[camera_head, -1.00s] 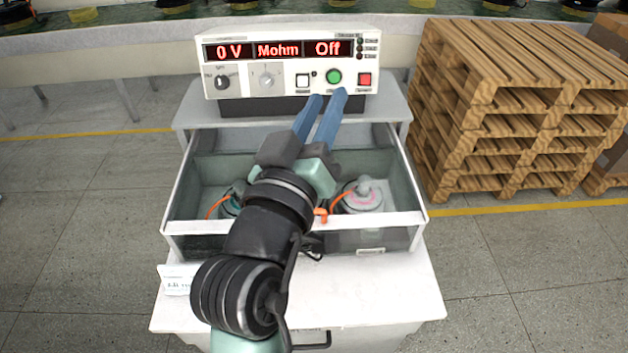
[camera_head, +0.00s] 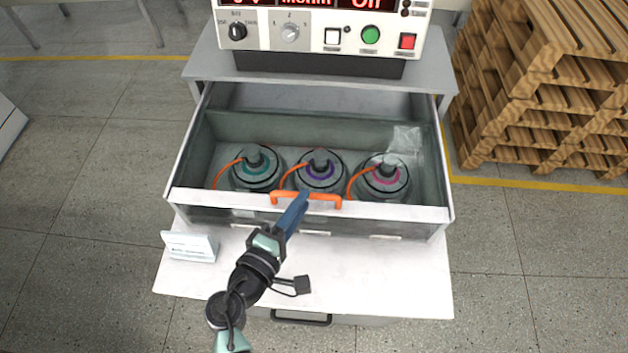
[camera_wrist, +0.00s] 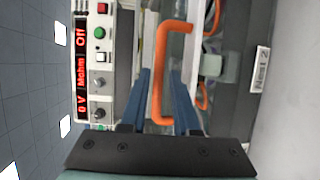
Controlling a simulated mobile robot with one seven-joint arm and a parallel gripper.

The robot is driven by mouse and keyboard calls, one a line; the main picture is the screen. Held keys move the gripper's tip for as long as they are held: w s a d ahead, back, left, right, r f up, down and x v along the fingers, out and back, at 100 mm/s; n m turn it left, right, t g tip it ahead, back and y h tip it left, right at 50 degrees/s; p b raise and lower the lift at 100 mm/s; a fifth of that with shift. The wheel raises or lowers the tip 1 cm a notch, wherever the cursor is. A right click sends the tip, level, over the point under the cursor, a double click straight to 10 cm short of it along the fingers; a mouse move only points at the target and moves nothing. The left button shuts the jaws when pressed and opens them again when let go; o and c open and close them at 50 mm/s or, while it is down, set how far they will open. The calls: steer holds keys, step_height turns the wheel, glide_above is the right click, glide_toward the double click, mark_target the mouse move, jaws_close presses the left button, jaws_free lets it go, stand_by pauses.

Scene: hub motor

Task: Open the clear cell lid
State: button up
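The clear lid (camera_head: 405,140) covers the grey test cell and seems to be down; a faint reflection shows on it. Its orange handle (camera_head: 325,195) sits at the middle of the white front rim. My gripper (camera_head: 302,200) reaches up to the handle from the front. In the wrist view, my gripper (camera_wrist: 161,74) is open, with one blue finger on each side of the orange handle bar (camera_wrist: 158,85). Gaps show between the bar and both fingers. In the head view the fingers overlap, and one hides part of the rim.
Several hub motors with orange cables sit in the cell, including a purple-ringed one (camera_head: 320,172). The tester (camera_head: 330,30) stands behind it. A small card (camera_head: 190,246) stands at the left of the white table (camera_head: 390,280). Wooden pallets (camera_head: 545,90) stand at the right.

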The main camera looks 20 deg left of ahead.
mark_target(314, 186)
steer(key=x, duration=0.6)
steer(key=shift+w, duration=0.2)
steer(key=shift+c, duration=0.2)
jaws_close()
stand_by(1.0)
